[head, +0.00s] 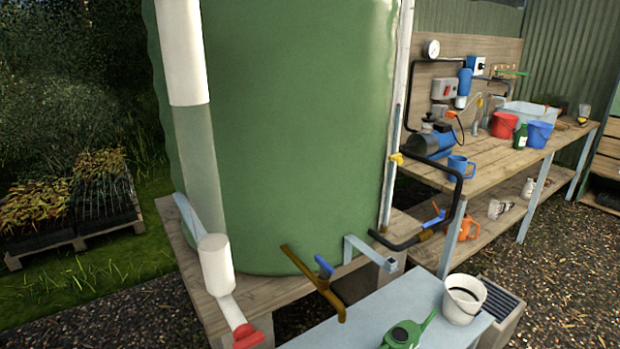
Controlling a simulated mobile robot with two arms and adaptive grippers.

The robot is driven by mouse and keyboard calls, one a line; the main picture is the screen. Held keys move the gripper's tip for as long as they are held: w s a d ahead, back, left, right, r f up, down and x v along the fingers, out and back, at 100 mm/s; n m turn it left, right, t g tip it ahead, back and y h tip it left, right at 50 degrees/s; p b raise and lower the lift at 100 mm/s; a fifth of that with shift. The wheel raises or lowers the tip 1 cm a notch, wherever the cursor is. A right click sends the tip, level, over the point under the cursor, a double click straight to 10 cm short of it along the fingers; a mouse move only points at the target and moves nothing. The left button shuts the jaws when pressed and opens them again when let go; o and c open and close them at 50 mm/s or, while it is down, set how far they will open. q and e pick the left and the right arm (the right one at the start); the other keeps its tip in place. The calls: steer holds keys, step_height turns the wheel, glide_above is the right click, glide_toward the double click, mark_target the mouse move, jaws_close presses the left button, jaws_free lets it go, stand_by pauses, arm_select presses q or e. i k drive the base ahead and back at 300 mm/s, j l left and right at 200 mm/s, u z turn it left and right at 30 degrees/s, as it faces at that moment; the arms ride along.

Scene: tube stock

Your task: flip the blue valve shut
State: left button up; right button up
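Two blue valve handles show in the head view. One blue handle (324,266) sits on top of a brass tap (318,284) that sticks out low from the green tank (280,130). The other blue lever (435,217) is on the black pipe (455,195) right of the tank, beside the bench leg. It lies tilted, rising to the right. I cannot tell from this view whether either valve is open or shut. Neither of my grippers is in view.
A pale blue-grey table (375,318) in front holds a green watering can (402,333) and a white bucket (464,299). A white pipe with a red valve (247,336) stands at the tank's left. A workbench (495,165) with a blue pump (433,143) is at right.

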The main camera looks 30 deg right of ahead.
mark_target(442, 213)
steer(key=z, duration=1.8)
steer(key=i+l+u, duration=0.1)
steer(key=u, duration=0.65)
steer(key=i+l+u, duration=0.25)
steer(key=l, duration=0.15)
steer(key=i+l+u, duration=0.1)
steer(key=l+u, duration=0.15)
steer(key=l, duration=0.15)
steer(key=i+l+u, duration=0.2)
steer(key=l, duration=0.25)
steer(key=l+u, duration=0.25)
steer(key=l, duration=0.2)
steer(key=i+l, duration=0.1)
steer(key=l, duration=0.85)
